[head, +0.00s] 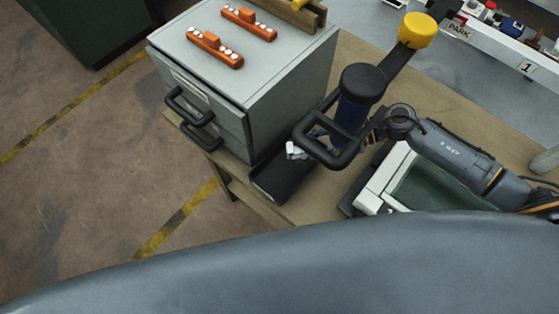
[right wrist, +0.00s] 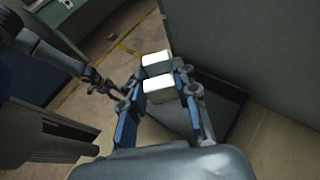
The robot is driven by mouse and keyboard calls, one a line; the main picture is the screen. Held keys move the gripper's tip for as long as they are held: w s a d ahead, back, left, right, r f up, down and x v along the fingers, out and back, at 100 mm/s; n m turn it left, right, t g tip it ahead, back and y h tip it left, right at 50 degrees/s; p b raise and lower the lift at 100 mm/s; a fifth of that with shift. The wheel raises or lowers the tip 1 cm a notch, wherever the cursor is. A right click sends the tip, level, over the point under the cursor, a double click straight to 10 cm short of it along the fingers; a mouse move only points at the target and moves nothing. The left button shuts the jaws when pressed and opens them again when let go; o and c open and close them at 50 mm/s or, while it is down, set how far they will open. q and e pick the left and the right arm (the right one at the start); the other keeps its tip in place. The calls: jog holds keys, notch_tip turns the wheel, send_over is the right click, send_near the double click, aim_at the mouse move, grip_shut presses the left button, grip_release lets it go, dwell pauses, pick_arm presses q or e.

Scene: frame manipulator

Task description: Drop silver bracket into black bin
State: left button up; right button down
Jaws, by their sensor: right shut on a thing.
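The silver bracket (head: 294,151) shows as a small pale piece in the head view. In the right wrist view (right wrist: 158,83) it shows as two pale blocks between the fingers. My right gripper (head: 309,147) is shut on it; its blue fingers also show in the right wrist view (right wrist: 158,90). The black bin (head: 275,186) stands on the table against the grey cabinet. The bracket is held above the bin's far part in the head view; how high is hard to judge. What seems to be my left gripper (right wrist: 108,86) shows dark at the left of the right wrist view.
The grey cabinet (head: 260,75) with black drawer handles (head: 200,137) stands beside the bin, with two orange pieces (head: 215,48) on top. A green-and-white tray (head: 376,190) lies right of the bin. The table's front-left edge is near the bin.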

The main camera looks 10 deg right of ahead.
jog(key=shift+a+f, duration=0.1)
jog(key=shift+f+b, duration=0.4)
jog(key=shift+f, duration=0.2)
jog(key=shift+f+b, duration=1.1)
jog(key=shift+f, duration=1.2)
jog(key=c, duration=0.9)
grip_release()
jog(key=shift+c, duration=0.2)
